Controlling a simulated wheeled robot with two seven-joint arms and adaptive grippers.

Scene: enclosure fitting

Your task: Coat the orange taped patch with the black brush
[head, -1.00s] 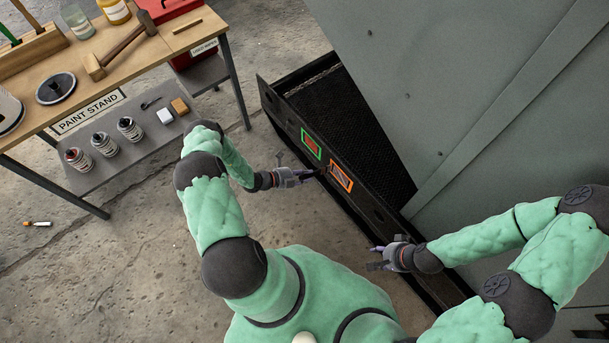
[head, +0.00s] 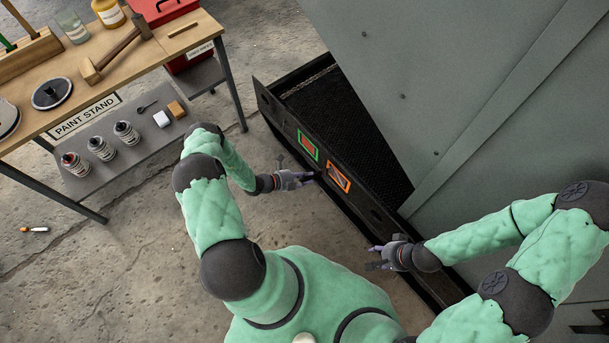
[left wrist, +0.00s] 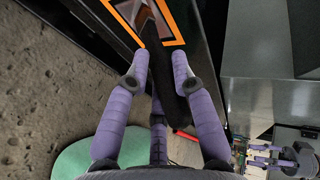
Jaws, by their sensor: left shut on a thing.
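The orange taped patch (head: 338,177) is on the dark side wall of the enclosure. Inside its tape, red-brown coating lies beside a darker diagonal area. The patch also shows at the top of the left wrist view (left wrist: 145,18). My left gripper (head: 306,178) is shut on the black brush (left wrist: 164,80), which runs between its purple fingers. The brush reaches up to the patch; its tip overlaps the patch in the left wrist view, but contact is hard to tell. My right gripper (head: 376,254) is by the same wall, further down; its finger opening is unclear.
A green taped patch (head: 308,145) with red inside is beside the orange one. The paint stand (head: 128,78) at upper left holds a hammer (head: 112,55), jars and a red box, with several bottles on its lower shelf (head: 95,177). A large grey panel (head: 430,70) rises at right.

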